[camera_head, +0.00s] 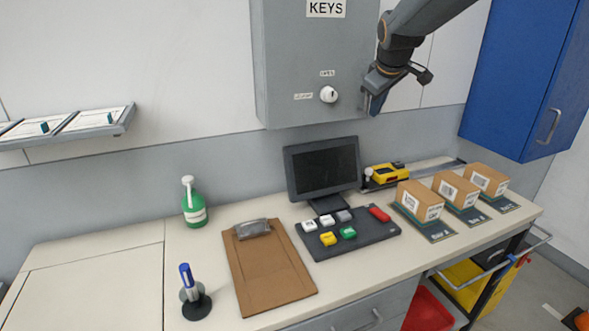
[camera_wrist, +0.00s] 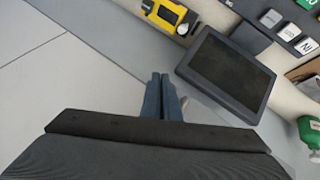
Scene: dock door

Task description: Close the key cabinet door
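The grey key cabinet (camera_head: 300,60) hangs on the wall at the top centre of the head view, with a KEYS label. Its front carries a white round knob (camera_head: 328,94) with small labels above and to the left of it. The front looks flat against the body, but I cannot tell whether the door is fully flush. My gripper (camera_head: 372,104) is at the right edge of the cabinet front, to the right of the knob. Whether it touches the door is unclear. In the wrist view the two fingers (camera_wrist: 161,92) are together, with nothing seen between them.
Below stand a monitor (camera_head: 322,167), a button panel (camera_head: 350,248), a yellow device (camera_head: 384,173), boxes (camera_head: 418,200), a clipboard (camera_head: 270,275) and a green bottle (camera_head: 193,205). A blue cabinet (camera_head: 520,75) hangs at right. Wall between the two cabinets is clear apart from my arm.

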